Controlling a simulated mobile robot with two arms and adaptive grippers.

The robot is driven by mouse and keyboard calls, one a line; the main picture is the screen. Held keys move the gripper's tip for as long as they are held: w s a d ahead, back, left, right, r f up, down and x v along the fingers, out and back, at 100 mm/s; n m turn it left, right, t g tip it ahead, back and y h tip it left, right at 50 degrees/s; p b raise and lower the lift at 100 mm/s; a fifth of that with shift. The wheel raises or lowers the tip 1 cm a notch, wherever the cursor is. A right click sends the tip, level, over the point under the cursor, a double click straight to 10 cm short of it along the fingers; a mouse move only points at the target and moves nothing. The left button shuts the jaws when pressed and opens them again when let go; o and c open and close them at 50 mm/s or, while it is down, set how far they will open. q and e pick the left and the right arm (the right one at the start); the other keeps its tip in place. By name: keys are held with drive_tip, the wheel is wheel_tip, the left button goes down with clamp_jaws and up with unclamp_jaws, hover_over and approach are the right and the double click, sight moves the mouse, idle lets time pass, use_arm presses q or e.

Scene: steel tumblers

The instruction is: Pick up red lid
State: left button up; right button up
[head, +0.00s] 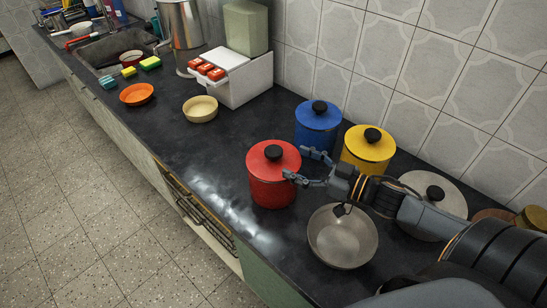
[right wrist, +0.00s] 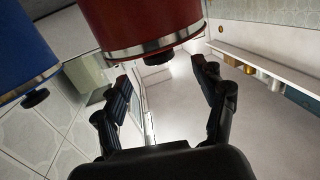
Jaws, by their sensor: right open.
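The red lid (head: 262,154), with a black knob (head: 273,152), sits on a red canister (head: 271,190) on the dark counter. My right gripper (head: 297,163) is open beside the lid's right side, its fingers pointing towards it. In the right wrist view the picture is upside down: the red canister (right wrist: 140,18) hangs at the top, with the knob (right wrist: 163,58) between the open fingers of my right gripper (right wrist: 160,72). Nothing is between the fingers that they grip. My left gripper is not in view.
A blue canister (head: 318,118) and a yellow canister (head: 368,150) stand behind the gripper. A white-grey lidded pot (head: 447,195) stands at the right. The counter (head: 205,160) left of the red canister is clear.

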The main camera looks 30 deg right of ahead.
sight(277, 152)
drive_tip(key=shift+x, duration=1.05)
drive_tip(key=shift+w, duration=0.25)
drive_tip(key=x, duration=0.1)
drive_tip(key=p+x, duration=0.1)
drive_tip(key=x, duration=0.2)
drive_tip(key=shift+w+a+r+p, duration=0.1)
drive_tip(key=shift+w+r+p, duration=0.15)
drive_tip(key=shift+r+p, duration=0.05)
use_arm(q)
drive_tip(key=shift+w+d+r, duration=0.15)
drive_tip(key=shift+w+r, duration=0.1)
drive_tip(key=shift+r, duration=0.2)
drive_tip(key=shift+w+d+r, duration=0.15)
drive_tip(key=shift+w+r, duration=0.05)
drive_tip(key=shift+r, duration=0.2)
use_arm(e)
drive_tip(key=shift+w+a+f, duration=0.15)
drive_tip(key=shift+w+a, duration=0.1)
drive_tip(key=shift+w, duration=0.05)
drive_tip(key=c, duration=1.3)
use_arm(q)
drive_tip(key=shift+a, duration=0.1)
